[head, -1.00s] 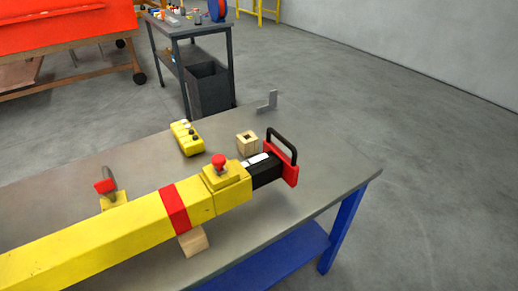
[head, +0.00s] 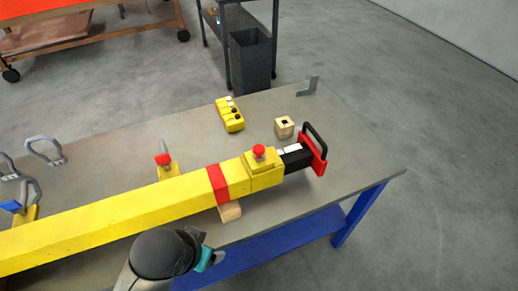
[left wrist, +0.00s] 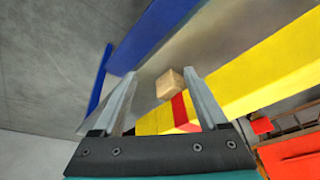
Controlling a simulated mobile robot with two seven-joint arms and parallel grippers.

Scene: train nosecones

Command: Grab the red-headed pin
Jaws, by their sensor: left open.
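The red-headed pin (head: 258,151) stands upright in the yellow block on top of the yellow beam (head: 120,218), near the beam's black end. Only its red knob and a short part under it show. The pin cannot be made out in the left wrist view. My left gripper (left wrist: 160,75) is open and empty in the left wrist view. Past its fingers are the beam's side, its red band (left wrist: 181,112) and a wooden support block (left wrist: 169,84). In the head view an arm of mine is at the bottom, in front of the beam; its fingers are hidden there. My right gripper is not in view.
The beam lies along a grey table (head: 345,160) with blue legs. A red end plate with a black handle (head: 316,150) is at its right end. Behind it are a wooden block (head: 284,127), a yellow control box (head: 230,114) and a red-tipped clamp (head: 163,161).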

